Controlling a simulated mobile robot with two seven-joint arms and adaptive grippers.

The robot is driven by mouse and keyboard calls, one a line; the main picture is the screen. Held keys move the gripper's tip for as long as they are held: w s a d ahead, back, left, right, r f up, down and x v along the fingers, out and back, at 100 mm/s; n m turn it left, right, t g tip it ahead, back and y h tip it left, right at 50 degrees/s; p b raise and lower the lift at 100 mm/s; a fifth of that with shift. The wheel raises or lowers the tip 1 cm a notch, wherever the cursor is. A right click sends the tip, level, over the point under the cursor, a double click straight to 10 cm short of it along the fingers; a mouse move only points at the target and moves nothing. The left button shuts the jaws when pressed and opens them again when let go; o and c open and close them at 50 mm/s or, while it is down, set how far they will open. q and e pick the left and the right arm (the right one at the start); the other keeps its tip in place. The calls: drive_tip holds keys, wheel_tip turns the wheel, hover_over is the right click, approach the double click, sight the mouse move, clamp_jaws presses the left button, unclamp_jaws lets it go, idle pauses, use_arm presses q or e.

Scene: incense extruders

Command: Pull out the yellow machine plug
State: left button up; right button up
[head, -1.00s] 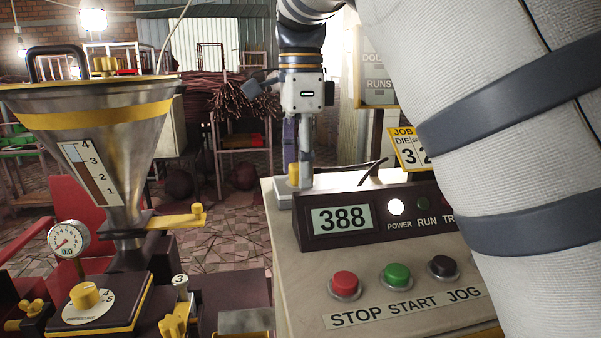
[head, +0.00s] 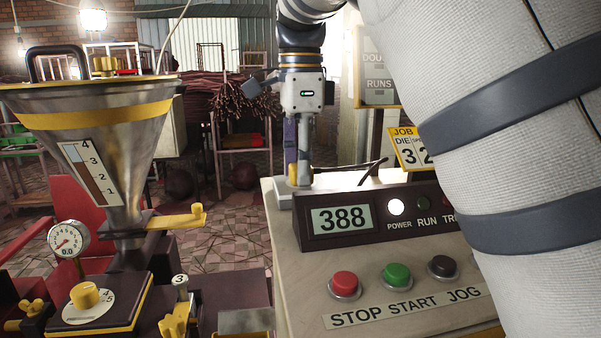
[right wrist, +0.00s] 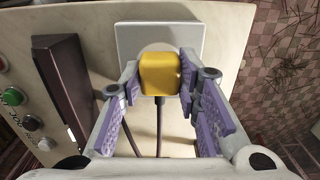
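The yellow plug (right wrist: 160,74) sits at a pale square plate (right wrist: 160,38) on the machine's cream housing, its dark cord hanging toward the camera in the right wrist view. My right gripper (right wrist: 161,80) has its purple-padded fingertips on both sides of the plug, and they appear to touch it. In the head view the right gripper (head: 297,178) points down at the back left corner of the housing, where a bit of the yellow plug (head: 293,171) shows. I cannot tell whether there is a gap between plug and plate. My left gripper is out of view.
The control box with display 388 (head: 340,219) and the STOP, START and JOG buttons (head: 397,275) stand close in front of the gripper. A steel hopper (head: 95,140) with a gauge is at left. My right arm covers the right side. Racks stand behind.

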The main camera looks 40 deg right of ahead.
clamp_jaws()
drive_tip(key=shift+r, duration=3)
